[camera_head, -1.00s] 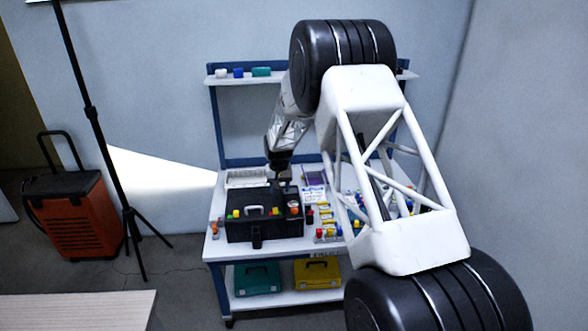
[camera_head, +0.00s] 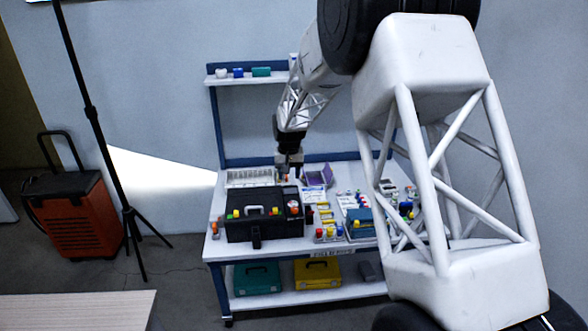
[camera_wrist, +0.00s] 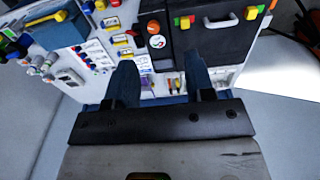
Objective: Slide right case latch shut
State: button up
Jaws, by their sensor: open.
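The black case (camera_head: 262,225) stands on the workbench with its grey handle facing front. Its right latch (camera_head: 275,211), with small coloured parts, sits to the right of the handle. In the wrist view the case (camera_wrist: 222,48) is at the upper right, and the right latch (camera_wrist: 185,22) shows green, red and yellow parts. I cannot tell whether that latch is fully shut. My gripper (camera_head: 289,170) is above and behind the case's right back part. In the wrist view its two dark fingers (camera_wrist: 162,78) are apart and hold nothing, clear of the latch.
The left latch (camera_head: 236,213) is on the case's other side. A round orange-red part (camera_head: 293,206) sits at the case's right edge.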

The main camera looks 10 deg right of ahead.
jog(key=s+d+r, duration=0.1)
jog(key=s+r, duration=0.3)
jog(key=shift+d+r, duration=0.15)
jog(key=shift+r, duration=0.1)
jog(key=shift+f, duration=0.1)
dwell(0.3)
send_over(275, 210)
jog(key=shift+g, duration=0.3)
notch_tip(275, 210, down, 19)
jog(key=shift+w+d+f, duration=0.1)
jog(key=shift+w, duration=0.05)
jog(key=shift+f, duration=3.8)
grip_shut()
